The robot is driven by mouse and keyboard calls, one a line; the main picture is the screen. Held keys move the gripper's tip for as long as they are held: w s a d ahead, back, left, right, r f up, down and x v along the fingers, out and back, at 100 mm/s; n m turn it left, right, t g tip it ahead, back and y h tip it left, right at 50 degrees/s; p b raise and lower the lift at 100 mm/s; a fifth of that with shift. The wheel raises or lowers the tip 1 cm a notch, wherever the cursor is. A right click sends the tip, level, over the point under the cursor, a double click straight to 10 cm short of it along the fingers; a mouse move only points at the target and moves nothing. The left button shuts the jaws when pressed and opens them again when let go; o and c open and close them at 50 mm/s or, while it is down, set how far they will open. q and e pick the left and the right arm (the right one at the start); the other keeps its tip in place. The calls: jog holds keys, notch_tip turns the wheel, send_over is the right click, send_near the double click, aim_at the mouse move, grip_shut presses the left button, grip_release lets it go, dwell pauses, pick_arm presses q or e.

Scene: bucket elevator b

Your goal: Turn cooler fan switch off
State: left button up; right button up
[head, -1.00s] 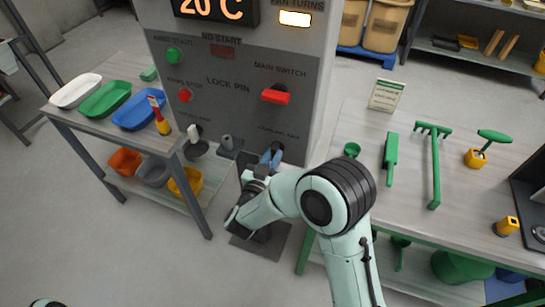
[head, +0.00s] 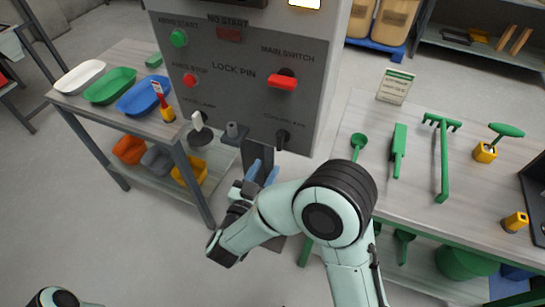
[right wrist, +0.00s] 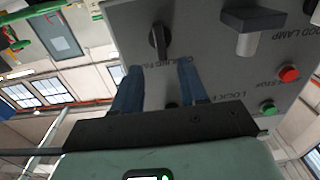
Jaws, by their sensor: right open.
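The cooler fan switch (head: 283,138) is a small black rotary knob under the "cooling fan" label, low on the right of the grey panel. Its handle points roughly downward in the head view. In the right wrist view the knob (right wrist: 160,41) stands out from the panel beyond the fingertips, between their lines. My right gripper (head: 262,173) is open and empty, below and slightly left of the knob and apart from it. Its blue fingers show in the right wrist view (right wrist: 160,78). A piece of my left arm shows at the bottom left corner; its gripper is not visible.
The red main switch (head: 282,83) is above the knob. Tables with trays (head: 109,85) and green tools (head: 398,142) flank the panel.

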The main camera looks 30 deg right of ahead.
pick_arm(q)
jog(key=shift+s+f, duration=0.1)
jog(key=shift+f, duration=0.25)
pick_arm(e)
jog(key=v, duration=0.3)
jog(key=shift+s+a, duration=0.25)
notch_tip(320, 180, down, 24)
jog(key=w+n+g+y, duration=0.2)
jog(key=n+y, duration=0.3)
jog(key=y, duration=0.4)
jog(key=s+f+g+y+p, duration=0.1)
jog(key=s+f+g+y, duration=0.3)
jog(key=s+f, duration=0.5)
pick_arm(q)
jog(key=r, duration=0.1)
jog(key=w+r+p, duration=0.1)
jog(key=r, duration=0.1)
jog(key=shift+w, duration=0.15)
pick_arm(e)
jog(key=s+a+f+g+y, duration=0.1)
jog(key=s+f+g+y, duration=0.1)
jog(key=s, duration=0.5)
jog(key=s+a+f+g+y, duration=0.2)
jog(key=s+f+g, duration=0.1)
jog(key=s, duration=0.5)
jog(key=shift+a+f+n+g, duration=0.15)
jog(key=shift+f+n+g, duration=0.25)
jog(key=shift+g, duration=0.4)
